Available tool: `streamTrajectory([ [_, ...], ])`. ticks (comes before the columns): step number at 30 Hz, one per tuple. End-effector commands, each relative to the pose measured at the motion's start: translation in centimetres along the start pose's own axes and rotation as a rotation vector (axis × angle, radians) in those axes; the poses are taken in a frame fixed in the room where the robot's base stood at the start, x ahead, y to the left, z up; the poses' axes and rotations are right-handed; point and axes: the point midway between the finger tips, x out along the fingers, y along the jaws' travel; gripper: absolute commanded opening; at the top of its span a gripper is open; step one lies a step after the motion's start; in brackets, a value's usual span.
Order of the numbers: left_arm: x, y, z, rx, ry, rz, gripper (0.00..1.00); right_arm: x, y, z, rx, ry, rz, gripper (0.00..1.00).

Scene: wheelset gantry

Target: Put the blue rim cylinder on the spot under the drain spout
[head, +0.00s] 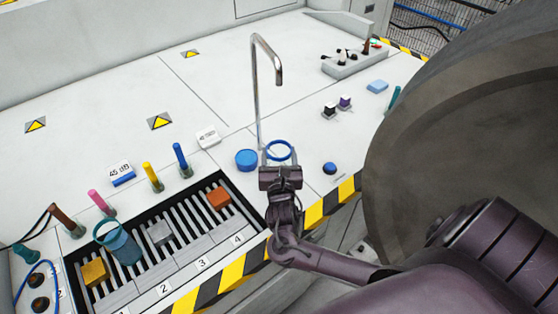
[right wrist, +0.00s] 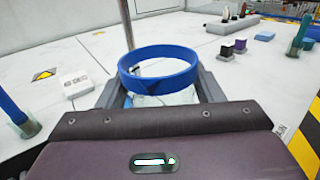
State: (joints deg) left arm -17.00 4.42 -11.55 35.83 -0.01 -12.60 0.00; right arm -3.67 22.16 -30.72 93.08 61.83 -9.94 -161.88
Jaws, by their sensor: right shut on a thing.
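The blue rim cylinder (head: 281,150) is a clear cup with a thick blue ring at its top. My right gripper (head: 280,163) is shut on it. In the right wrist view the blue rim (right wrist: 158,70) stands upright between the two fingers (right wrist: 162,92), with the clear body below. The drain spout (head: 267,50) is a bent metal pipe rising just behind the cylinder. Its downturned end is above the cylinder in the head view; the height between them is hard to tell. The spot under it cannot be made out. My left gripper is not in view.
A flat blue round piece (head: 246,160) sits left of the pipe. A blue button (head: 330,168) lies to the right. A slotted rack (head: 180,262) holds coloured blocks and a teal cylinder (head: 120,246). A large dark wheel (head: 450,130) fills the right side.

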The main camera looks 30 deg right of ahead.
Motion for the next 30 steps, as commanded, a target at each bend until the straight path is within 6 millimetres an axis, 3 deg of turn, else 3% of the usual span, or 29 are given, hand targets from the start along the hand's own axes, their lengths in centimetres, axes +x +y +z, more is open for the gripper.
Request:
streamTrajectory([
  [4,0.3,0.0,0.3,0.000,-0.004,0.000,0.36,0.0,0.0,-1.7,0.000,0.000,0.000,0.38],
  [16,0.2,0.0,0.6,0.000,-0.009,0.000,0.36,0.0,0.0,-2.2,0.000,0.000,0.000,0.38],
  [17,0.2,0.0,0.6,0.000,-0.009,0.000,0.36,0.0,0.0,-2.1,0.000,0.000,0.000,0.64],
  [21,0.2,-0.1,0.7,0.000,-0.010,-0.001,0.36,0.0,0.0,-2.1,0.000,0.000,0.000,0.82],
  [30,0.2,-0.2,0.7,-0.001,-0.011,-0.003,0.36,0.0,0.0,-1.9,0.001,-0.001,0.001,0.82],
])
